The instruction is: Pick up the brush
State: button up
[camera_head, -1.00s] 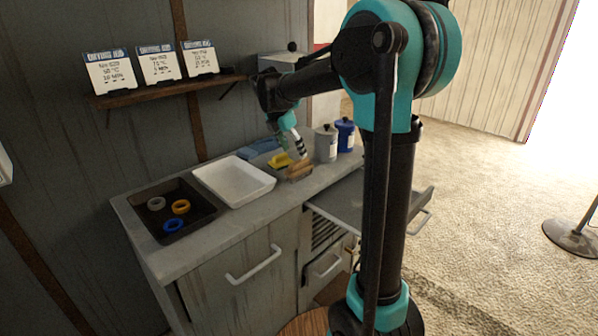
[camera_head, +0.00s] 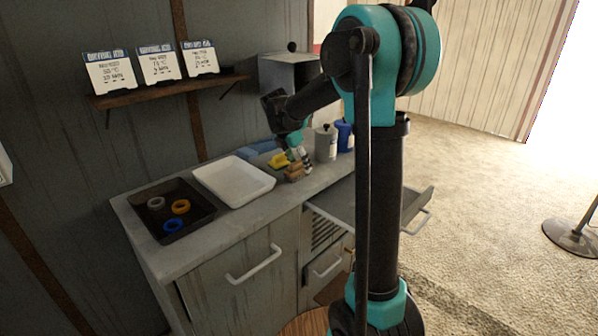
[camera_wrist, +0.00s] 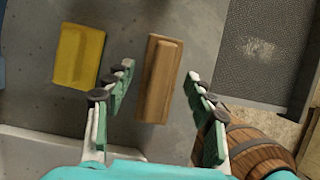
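The brush (camera_wrist: 160,78) is a brown wooden block with a raised grip along its top. It lies on the grey counter, and also shows in the head view (camera_head: 293,174) beside my gripper. My gripper (camera_wrist: 158,72) is open and points down over it. One finger is on each side of the brush in the wrist view, with gaps between fingers and wood. In the head view my gripper (camera_head: 301,158) is low over the counter, partly covering the brush area.
A yellow block (camera_wrist: 78,56) lies left of the brush. A white tray (camera_head: 234,197) and a dark tray (camera_head: 150,222) with coloured rings stand further left. A grey canister (camera_head: 326,144) and a blue one (camera_head: 345,135) stand behind. An open drawer (camera_head: 350,205) juts out at right.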

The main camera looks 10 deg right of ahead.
aim_at(299, 161)
jog(key=c, duration=1.1)
jog(key=shift+r, duration=0.1)
notch_tip(299, 161, up, 20)
